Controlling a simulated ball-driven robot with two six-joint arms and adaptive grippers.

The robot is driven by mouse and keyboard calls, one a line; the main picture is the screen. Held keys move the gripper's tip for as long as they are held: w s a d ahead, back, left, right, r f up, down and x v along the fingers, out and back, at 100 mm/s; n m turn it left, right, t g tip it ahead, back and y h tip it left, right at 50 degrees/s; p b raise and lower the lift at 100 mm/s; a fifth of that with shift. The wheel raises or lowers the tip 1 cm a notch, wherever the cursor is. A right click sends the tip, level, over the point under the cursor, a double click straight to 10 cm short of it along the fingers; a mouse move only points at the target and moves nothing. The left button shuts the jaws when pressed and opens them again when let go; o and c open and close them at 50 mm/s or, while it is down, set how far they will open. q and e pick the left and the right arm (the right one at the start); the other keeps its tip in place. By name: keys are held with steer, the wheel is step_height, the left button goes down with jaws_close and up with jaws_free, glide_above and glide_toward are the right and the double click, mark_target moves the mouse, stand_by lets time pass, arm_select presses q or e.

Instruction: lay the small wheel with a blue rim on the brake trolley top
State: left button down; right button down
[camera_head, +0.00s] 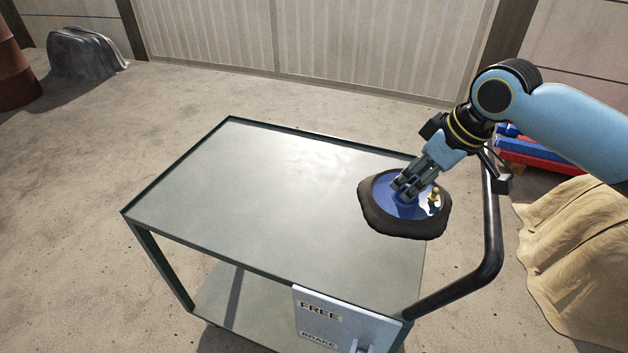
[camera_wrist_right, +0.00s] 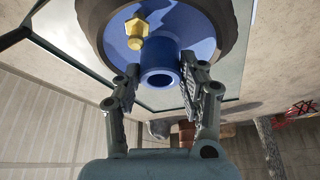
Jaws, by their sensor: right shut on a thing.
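The small wheel (camera_head: 378,213) has a dark tyre, a blue rim and a yellow valve-like fitting. In the head view it is over the right end of the brake trolley top (camera_head: 235,195), near the handle side. I cannot tell whether it touches the top. My right gripper (camera_head: 403,192) is shut on the wheel's blue hub from above. In the right wrist view the wheel (camera_wrist_right: 190,25) fills the upper middle, and my right gripper's fingers (camera_wrist_right: 158,85) sit either side of the hub. My left gripper is not in view.
The trolley top is bare left of the wheel. A black handle (camera_head: 490,240) curves along its right end, and a FREE/BRAKE plate (camera_head: 330,318) hangs at the front. Red and blue items (camera_head: 540,152) and a tan cloth-covered heap (camera_head: 580,260) lie to the right.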

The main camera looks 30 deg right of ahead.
mark_target(363, 183)
steer(key=shift+w+a+f+b, duration=0.3)
steer(key=shift+w+a+f, duration=0.85)
steer(key=shift+w+f, duration=0.55)
steer(key=shift+w+a+f+b, duration=0.25)
steer(key=shift+w+a+f, duration=1.1)
steer(key=shift+f, duration=0.55)
steer(key=shift+w+a+f+b, duration=0.3)
steer(key=shift+w+a+f, duration=0.7)
steer(key=shift+w+f, duration=0.8)
steer(key=c, duration=0.7)
jaws_free()
steer(key=shift+s+f, duration=0.2)
steer(key=shift+c, duration=0.2)
steer(key=shift+r, duration=0.1)
steer(key=p+v, duration=0.2)
steer(key=v, duration=0.9)
steer(key=shift+s+r, duration=0.1)
steer(key=shift+r, duration=0.1)
steer(key=shift+s+r, duration=0.1)
steer(key=shift+r, duration=0.15)
